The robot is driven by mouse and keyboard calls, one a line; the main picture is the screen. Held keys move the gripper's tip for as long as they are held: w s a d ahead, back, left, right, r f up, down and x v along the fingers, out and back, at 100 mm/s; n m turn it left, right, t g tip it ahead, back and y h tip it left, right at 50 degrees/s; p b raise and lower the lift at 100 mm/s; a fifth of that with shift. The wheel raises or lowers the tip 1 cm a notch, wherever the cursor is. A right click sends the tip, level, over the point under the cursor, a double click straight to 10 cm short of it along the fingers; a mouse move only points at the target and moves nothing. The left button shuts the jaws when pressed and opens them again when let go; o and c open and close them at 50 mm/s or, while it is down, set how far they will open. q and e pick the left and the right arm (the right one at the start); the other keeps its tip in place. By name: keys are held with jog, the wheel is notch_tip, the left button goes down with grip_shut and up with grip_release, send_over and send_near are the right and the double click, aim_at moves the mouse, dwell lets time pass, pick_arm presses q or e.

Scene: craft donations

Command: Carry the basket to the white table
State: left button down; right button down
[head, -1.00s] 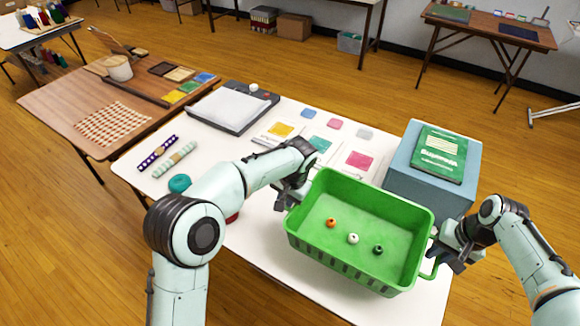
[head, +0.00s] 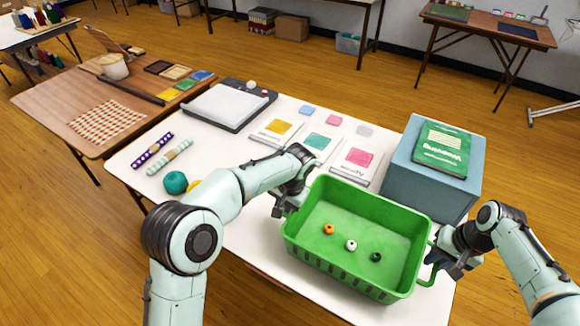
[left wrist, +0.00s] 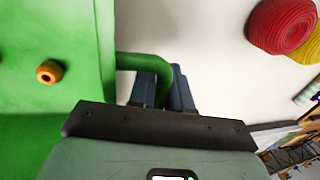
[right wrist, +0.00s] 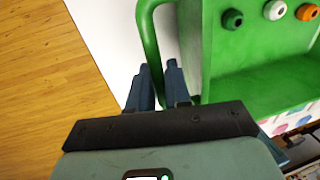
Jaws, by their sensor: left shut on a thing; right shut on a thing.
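The green basket (head: 400,222) is over the near part of the white table (head: 232,142), its opening upward. Orange (head: 328,230), white (head: 351,245) and dark green (head: 376,257) beads lie on its floor. My left gripper (head: 286,207) is shut on the handle at its left end, which also shows in the left wrist view (left wrist: 140,62). My right gripper (head: 441,262) is shut on the right-end handle, also in the right wrist view (right wrist: 147,40). The basket's underside is hidden, so I cannot tell whether it touches the tabletop.
A blue box (head: 400,182) with a green book (head: 443,148) stands right behind the basket. In the left wrist view, red yarn (left wrist: 280,24) lies near the handle.

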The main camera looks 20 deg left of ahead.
pick_arm(q)
jog(key=shift+f, duration=0.55)
pick_arm(e)
jog(key=shift+f, duration=0.55)
pick_arm(q)
jog(key=c, duration=1.5)
grip_release()
jog(key=shift+f+b, duration=0.2)
jog(key=shift+b, duration=0.25)
pick_arm(e)
jog(key=c, duration=1.5)
grip_release()
jog(key=shift+f, duration=0.2)
pick_arm(q)
jog(key=o, duration=0.4)
jog(key=shift+r, duration=0.15)
pick_arm(e)
jog(key=o, duration=0.4)
jog(key=shift+r, duration=0.15)
pick_arm(q)
jog(key=shift+o, duration=0.2)
pick_arm(e)
jog(key=shift+o, duration=0.2)
